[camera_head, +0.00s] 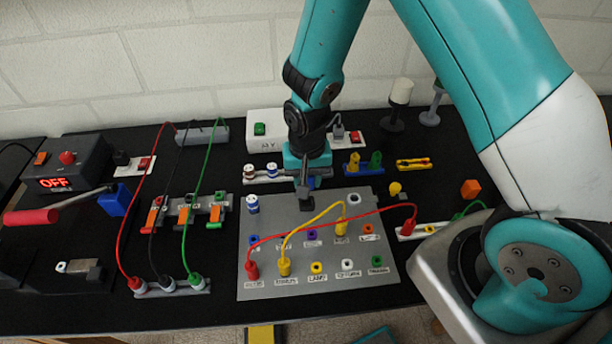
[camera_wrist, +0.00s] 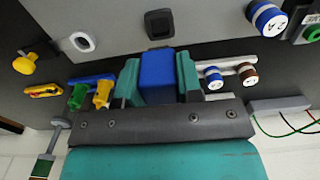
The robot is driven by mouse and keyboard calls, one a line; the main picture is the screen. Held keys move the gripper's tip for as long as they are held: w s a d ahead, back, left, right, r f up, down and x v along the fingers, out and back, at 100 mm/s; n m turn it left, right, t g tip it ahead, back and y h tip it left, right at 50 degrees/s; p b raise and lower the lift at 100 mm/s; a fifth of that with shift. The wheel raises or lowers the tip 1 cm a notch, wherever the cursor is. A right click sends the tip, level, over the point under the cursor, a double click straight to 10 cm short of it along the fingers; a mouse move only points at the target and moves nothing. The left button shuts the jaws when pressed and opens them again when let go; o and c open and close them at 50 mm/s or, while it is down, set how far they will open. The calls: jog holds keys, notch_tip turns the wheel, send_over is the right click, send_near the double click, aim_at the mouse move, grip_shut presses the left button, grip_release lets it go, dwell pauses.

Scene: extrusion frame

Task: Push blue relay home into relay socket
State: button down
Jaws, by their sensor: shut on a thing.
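My gripper (camera_head: 306,176) points down over the back edge of the grey panel (camera_head: 262,280). In the wrist view its two teal fingers (camera_wrist: 158,66) are shut on the blue relay (camera_wrist: 158,80), one on each side. A dark square socket (camera_wrist: 160,23), which looks like the relay socket, sits on the grey panel beyond the relay in the wrist view. The relay shows apart from it there, with dark table between them in the picture.
Red and yellow leads (camera_head: 330,226) arch over the panel in front of my gripper. A blue-and-white cylinder (camera_head: 252,204) stands at its left. A rack with two ringed cylinders (camera_head: 262,170) and a blue rack with green and yellow pieces (camera_head: 363,164) flank my gripper.

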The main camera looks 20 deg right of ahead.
jog(key=shift+f+b, duration=2.05)
jog(key=shift+f, duration=0.75)
jog(key=shift+f+b, duration=0.3)
jog(key=shift+f, duration=0.15)
jog(key=c, duration=0.7)
grip_release()
jog(key=shift+r, duration=0.15)
notch_tip(320, 180, up, 17)
jog(key=shift+r+b, duration=0.1)
jog(key=shift+b, duration=1.05)
